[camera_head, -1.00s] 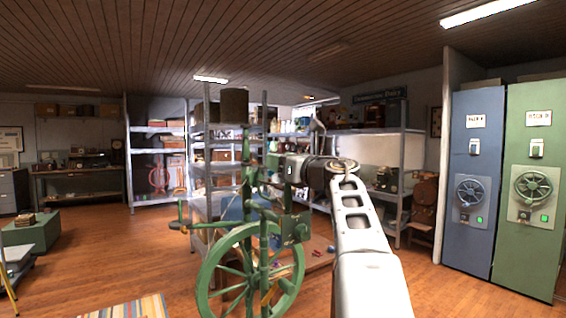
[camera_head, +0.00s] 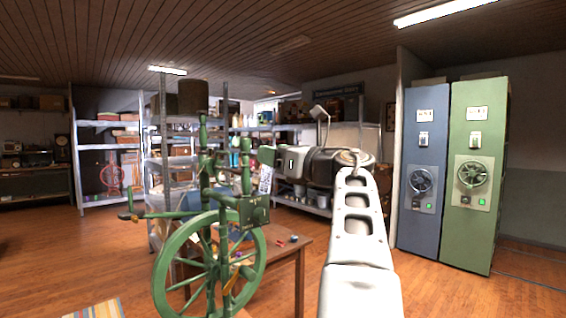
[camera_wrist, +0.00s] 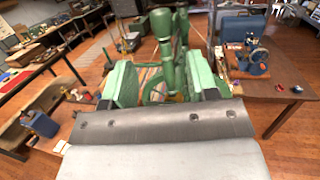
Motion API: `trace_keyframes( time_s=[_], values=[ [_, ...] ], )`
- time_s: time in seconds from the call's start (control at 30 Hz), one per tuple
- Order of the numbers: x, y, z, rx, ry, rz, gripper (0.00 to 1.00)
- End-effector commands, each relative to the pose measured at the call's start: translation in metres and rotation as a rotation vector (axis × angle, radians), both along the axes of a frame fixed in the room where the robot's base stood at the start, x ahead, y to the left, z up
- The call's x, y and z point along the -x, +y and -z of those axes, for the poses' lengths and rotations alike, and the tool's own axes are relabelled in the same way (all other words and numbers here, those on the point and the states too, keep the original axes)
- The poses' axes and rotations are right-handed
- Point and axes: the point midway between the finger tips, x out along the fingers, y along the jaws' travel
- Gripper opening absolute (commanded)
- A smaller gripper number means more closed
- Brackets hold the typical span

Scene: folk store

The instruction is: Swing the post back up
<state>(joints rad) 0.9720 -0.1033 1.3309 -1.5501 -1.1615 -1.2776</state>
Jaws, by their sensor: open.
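A green spinning wheel stands in front of me, with its large spoked wheel (camera_head: 160,279) low in the head view. Two turned green posts rise above it, a left one (camera_head: 204,150) and a right one (camera_head: 246,160). Both look roughly upright; I cannot tell which one is swung down. My gripper (camera_head: 268,166) is just right of the right post in the head view. In the wrist view, my gripper (camera_wrist: 163,86) has its green fingers spread apart. A turned green post (camera_wrist: 166,52) shows beyond and between them. I cannot tell if they touch it.
A wooden table (camera_head: 290,246) with small items stands behind the wheel; a blue device (camera_wrist: 250,62) sits on it in the wrist view. Metal shelves (camera_head: 76,145) line the back. Blue (camera_head: 420,225) and green (camera_head: 468,235) cabinets stand at right. Floor before them is clear.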

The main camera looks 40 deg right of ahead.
Motion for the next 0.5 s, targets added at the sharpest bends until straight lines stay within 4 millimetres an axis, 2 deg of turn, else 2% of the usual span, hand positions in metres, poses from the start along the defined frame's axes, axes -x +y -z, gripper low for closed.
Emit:
trace_keyframes(
  time_s=[0.2, 0.5],
  values=[
    [0.018, -0.004, 0.003, 0.0, 0.001, 0.001, 0.54],
    [0.022, -0.005, 0.003, 0.0, 0.001, -0.001, 0.54]
  ],
)
